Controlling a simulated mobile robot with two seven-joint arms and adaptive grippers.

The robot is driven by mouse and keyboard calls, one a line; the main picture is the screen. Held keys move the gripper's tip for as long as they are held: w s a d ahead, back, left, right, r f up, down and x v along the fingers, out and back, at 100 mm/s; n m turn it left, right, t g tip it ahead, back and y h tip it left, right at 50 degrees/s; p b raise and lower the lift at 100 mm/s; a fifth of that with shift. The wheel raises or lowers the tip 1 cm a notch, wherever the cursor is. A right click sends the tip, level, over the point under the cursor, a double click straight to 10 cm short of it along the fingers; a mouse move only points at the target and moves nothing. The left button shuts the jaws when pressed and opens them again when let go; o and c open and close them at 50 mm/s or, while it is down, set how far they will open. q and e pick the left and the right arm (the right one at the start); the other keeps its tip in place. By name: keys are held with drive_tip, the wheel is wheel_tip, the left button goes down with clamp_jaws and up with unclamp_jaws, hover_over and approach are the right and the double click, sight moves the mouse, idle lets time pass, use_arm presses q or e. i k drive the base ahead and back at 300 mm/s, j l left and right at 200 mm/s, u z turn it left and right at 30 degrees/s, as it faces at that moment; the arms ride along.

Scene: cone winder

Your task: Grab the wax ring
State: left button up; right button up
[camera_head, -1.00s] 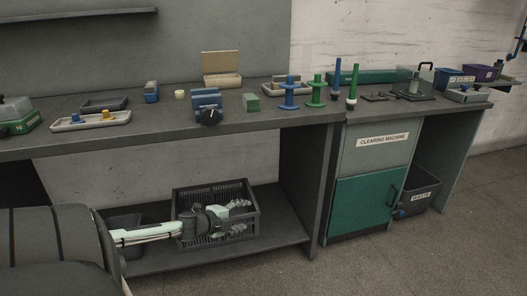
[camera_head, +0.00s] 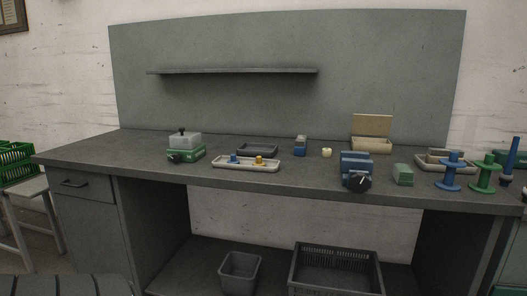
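A small cream ring-like piece (camera_head: 326,152), which looks like the wax ring, sits on the dark grey workbench (camera_head: 130,150). It stands between a small blue and grey block (camera_head: 300,145) on its left and a tan open box (camera_head: 371,145) on its right. It is too small to make out its hole clearly. Neither of my grippers is in this view, so I cannot see whether they are open or shut.
A blue device with a black knob (camera_head: 357,170) stands right of and nearer than the ring. A pale tray (camera_head: 230,165) with blue and yellow pieces lies to the left. Blue (camera_head: 451,172) and green (camera_head: 484,174) spools stand at right. A shelf (camera_head: 235,71) hangs behind.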

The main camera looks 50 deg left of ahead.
sight(326, 153)
drive_tip(key=i+u, duration=0.15)
drive_tip(key=u, duration=0.25)
drive_tip(key=i+u, duration=0.15)
drive_tip(key=u, duration=0.2)
drive_tip(key=i+l+u, duration=0.1)
drive_tip(key=u, duration=0.3)
drive_tip(key=i+l+u, duration=0.15)
drive_tip(key=u, duration=0.2)
